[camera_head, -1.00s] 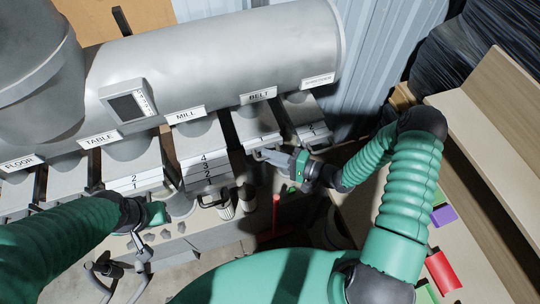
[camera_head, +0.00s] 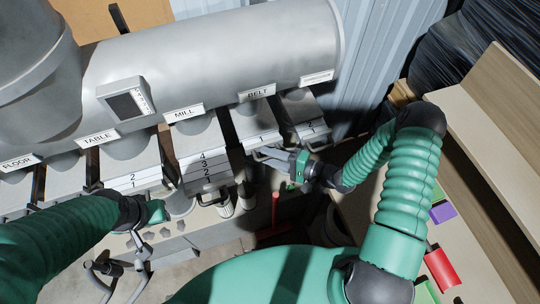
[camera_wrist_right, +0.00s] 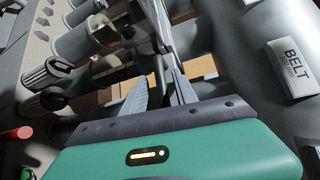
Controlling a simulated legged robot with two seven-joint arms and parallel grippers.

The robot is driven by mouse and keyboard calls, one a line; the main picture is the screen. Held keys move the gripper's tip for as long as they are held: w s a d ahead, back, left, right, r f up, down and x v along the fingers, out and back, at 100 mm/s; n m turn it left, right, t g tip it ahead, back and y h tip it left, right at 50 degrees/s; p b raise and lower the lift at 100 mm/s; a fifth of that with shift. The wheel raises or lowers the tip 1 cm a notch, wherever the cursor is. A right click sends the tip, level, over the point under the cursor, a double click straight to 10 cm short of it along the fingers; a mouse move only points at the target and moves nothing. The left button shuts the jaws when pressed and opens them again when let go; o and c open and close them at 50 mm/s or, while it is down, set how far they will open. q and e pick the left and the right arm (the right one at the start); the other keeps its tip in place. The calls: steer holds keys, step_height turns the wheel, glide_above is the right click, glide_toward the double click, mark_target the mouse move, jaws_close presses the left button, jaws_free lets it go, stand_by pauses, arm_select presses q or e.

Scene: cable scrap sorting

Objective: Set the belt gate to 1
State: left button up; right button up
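The belt gate (camera_head: 259,124) is a grey slide under the BELT label (camera_head: 257,93) in the head view. A white strip marked 1 shows near its front edge. My right gripper (camera_head: 265,155) is at the front of this gate, by its handle. In the right wrist view its two fingers (camera_wrist_right: 158,86) stand apart with a gap between them, and dark bars lie just beyond. I cannot tell whether a finger touches the handle. The BELT label (camera_wrist_right: 291,68) also shows there. My left gripper (camera_head: 140,232) is at lower left; its fingers are too unclear to read.
The mill gate (camera_head: 203,160) with several numbered strips is to the left, and another numbered gate (camera_head: 303,112) is close on the right. A red post (camera_head: 275,212) stands below my right gripper. A bench with coloured pieces (camera_head: 440,268) is at right.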

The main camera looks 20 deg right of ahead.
steer(key=b+v, duration=0.3)
steer(key=v, duration=1.3)
steer(key=shift+s+d+b, duration=0.25)
steer(key=shift+d+b, duration=0.05)
steer(key=shift+b, duration=0.05)
steer(key=shift+s, duration=0.1)
